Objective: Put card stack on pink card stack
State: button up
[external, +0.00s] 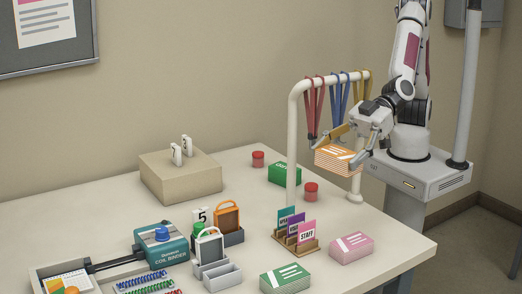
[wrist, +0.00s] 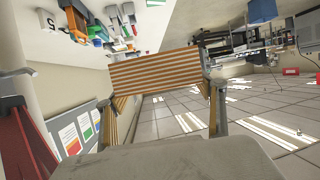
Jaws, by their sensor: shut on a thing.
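My gripper (external: 350,148) is shut on an orange card stack (external: 337,160) and holds it above the table near the lanyard rack. In the wrist view the orange card stack (wrist: 160,70) shows its striped edge between the two fingers of my gripper (wrist: 160,88). The pink card stack (external: 351,248) lies on the table near the right front edge, below the held stack in the picture and apart from it. The pink stack cannot be made out in the wrist view.
A lanyard rack (external: 296,130) with red, blue and yellow lanyards stands beside my gripper. Green card stacks (external: 285,278) (external: 284,174), red-lidded jars (external: 311,191) and a wooden card holder (external: 296,241) stand nearby. A coil binder (external: 163,246) is at the left front.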

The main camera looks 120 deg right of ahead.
jog(key=s+a+f+n+y, duration=0.2)
jog(key=s+a+f+y, duration=0.1)
jog(key=f, duration=0.6)
jog(key=shift+s+a+n+g, duration=0.2)
jog(key=shift+a+n+g, duration=0.1)
jog(key=shift+a+g, duration=0.1)
jog(key=shift+f, duration=0.1)
jog(key=shift+f, duration=0.1)
send_over(348, 239)
jog(key=shift+f, duration=2.8)
jog(key=shift+f, duration=0.1)
jog(key=shift+f, duration=2)
jog(key=shift+f, duration=0.2)
